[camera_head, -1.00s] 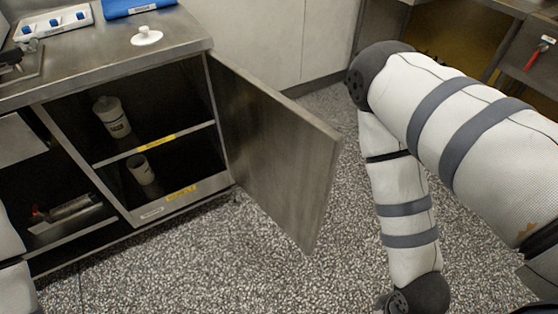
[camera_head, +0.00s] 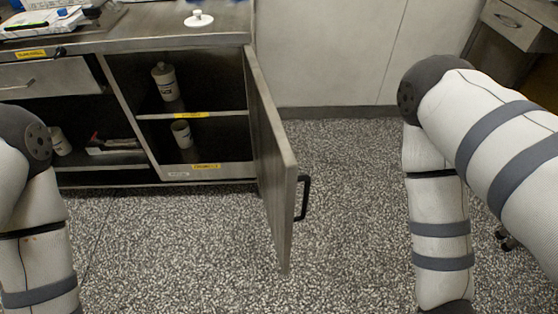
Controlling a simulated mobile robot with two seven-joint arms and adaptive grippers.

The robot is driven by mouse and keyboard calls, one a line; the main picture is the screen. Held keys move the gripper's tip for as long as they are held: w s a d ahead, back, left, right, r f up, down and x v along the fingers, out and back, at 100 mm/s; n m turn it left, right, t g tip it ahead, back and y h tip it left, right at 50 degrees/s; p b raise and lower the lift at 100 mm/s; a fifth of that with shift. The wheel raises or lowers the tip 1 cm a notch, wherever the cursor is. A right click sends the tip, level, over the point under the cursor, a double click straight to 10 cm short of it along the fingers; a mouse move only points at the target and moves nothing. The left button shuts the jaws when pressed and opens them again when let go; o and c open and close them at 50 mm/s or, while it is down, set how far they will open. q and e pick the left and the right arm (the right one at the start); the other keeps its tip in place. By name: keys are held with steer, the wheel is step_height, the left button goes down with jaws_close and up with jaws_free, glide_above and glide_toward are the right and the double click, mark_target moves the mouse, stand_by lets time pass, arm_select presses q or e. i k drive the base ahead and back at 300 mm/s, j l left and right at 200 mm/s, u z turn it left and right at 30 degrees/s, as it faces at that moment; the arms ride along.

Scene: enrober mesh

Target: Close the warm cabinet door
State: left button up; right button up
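The warm cabinet door (camera_head: 270,160) is a grey metal panel hinged on the right side of the cabinet opening. It stands wide open, swung out toward me, and its black handle (camera_head: 303,198) shows on its right-hand face. My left arm is at the left edge and my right arm is at the right, both apart from the door. Both grippers are out of the picture below.
The counter (camera_head: 130,32) above holds a white lid with a knob (camera_head: 199,19). An open bay left of the cabinet holds a white cup (camera_head: 60,142) and other items. The speckled floor (camera_head: 350,200) between the door and my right arm is clear.

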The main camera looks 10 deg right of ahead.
mark_target(277, 165)
steer(key=i+l+u, duration=0.4)
steer(key=l, duration=0.25)
steer(key=i+l+u, duration=0.15)
steer(key=l, duration=0.2)
steer(key=l+u, duration=0.2)
steer(key=l, duration=0.2)
steer(key=i, duration=0.05)
